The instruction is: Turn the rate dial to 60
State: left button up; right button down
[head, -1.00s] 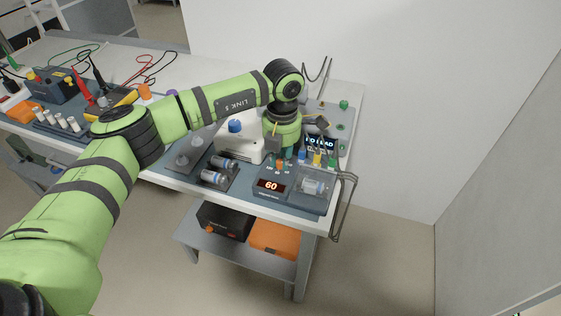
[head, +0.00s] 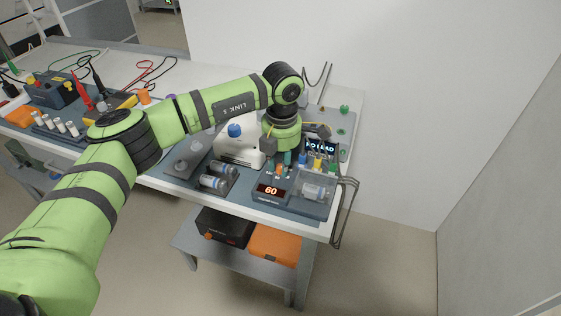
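A ventilator unit (head: 262,200) stands at the front right corner of the bench. Its lit red display (head: 271,190) reads 60. A small orange part (head: 279,169) stands just behind the display; I cannot tell whether it is the rate dial. My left gripper (head: 287,158) points down over the back of this unit, close to the row of coloured parts. Dark gripper parts show on both sides of the green wrist. The fingertips are hard to make out, and I cannot tell whether they touch anything. My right gripper is not in view.
A second lit display (head: 320,146) and several coloured pegs are right of the wrist. A white device with a blue knob (head: 235,130) stands to the left. A metal rail (head: 345,210) edges the bench on the right. An orange box (head: 274,245) sits on the shelf below.

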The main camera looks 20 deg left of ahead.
pick_arm(q)
jog(key=shift+r, duration=0.25)
notch_tip(320, 180, up, 12)
jog(key=shift+s+d+f, duration=0.15)
jog(key=shift+s+f, duration=0.05)
dwell(0.4)
